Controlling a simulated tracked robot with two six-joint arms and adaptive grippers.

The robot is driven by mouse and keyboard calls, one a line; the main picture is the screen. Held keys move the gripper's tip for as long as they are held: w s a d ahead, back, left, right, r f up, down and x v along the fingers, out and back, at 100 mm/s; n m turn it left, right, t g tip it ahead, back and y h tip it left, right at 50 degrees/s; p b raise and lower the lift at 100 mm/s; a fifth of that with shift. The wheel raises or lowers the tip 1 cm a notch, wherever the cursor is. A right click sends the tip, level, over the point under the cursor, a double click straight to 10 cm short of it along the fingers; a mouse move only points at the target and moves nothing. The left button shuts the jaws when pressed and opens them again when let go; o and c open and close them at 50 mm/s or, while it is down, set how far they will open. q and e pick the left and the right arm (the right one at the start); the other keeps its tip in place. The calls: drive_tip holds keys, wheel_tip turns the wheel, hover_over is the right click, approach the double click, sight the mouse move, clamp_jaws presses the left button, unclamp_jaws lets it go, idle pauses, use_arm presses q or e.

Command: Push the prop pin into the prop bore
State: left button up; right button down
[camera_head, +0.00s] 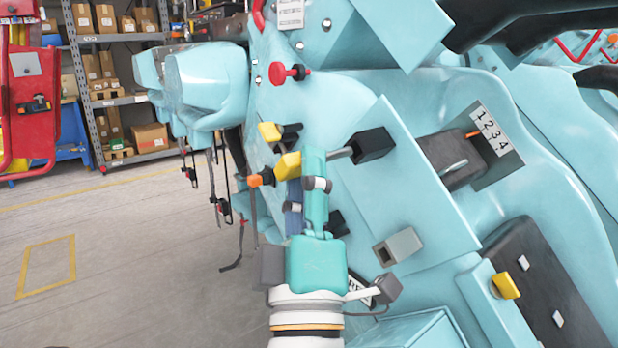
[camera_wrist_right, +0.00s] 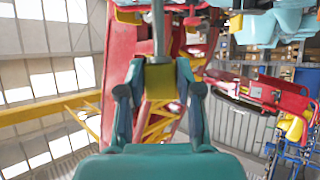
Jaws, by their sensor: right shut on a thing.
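My right gripper (camera_head: 302,168) points up the picture, shut on a yellow block (camera_head: 288,166), which I take to be the grip of the prop pin. In the right wrist view, the block (camera_wrist_right: 160,80) sits between both fingers, with a grey rod (camera_wrist_right: 158,30) running up from it. In the head view, a grey rod (camera_head: 340,153) reaches right from behind the fingers to a dark block (camera_head: 374,145) on the turquoise panel. I cannot tell whether the rod has entered it. No bore opening shows there, so I cannot confirm the prop bore. My left gripper is out of view.
A grey socket block (camera_head: 398,247) with a square opening sits lower on the panel. A red knob (camera_head: 288,73) and another yellow piece (camera_head: 270,131) are above the gripper. Hanging straps (camera_head: 220,205) are to the left, over open floor (camera_head: 130,250). Shelves (camera_head: 115,80) stand behind.

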drive_tip(key=shift+w+d+b, duration=0.25)
drive_tip(key=shift+w+d, duration=0.45)
drive_tip(key=shift+d, duration=0.3)
drive_tip(key=shift+w+d+b, duration=0.2)
drive_tip(key=shift+w+d, duration=0.45)
drive_tip(key=shift+d, duration=0.3)
idle(0.5)
drive_tip(key=shift+w+d, duration=0.2)
drive_tip(key=shift+d, duration=0.05)
drive_tip(key=shift+w+d, duration=0.1)
drive_tip(key=shift+d, duration=0.05)
drive_tip(key=c, duration=0.7)
unclamp_jaws()
drive_tip(key=v, duration=0.7)
drive_tip(key=shift+f, duration=0.2)
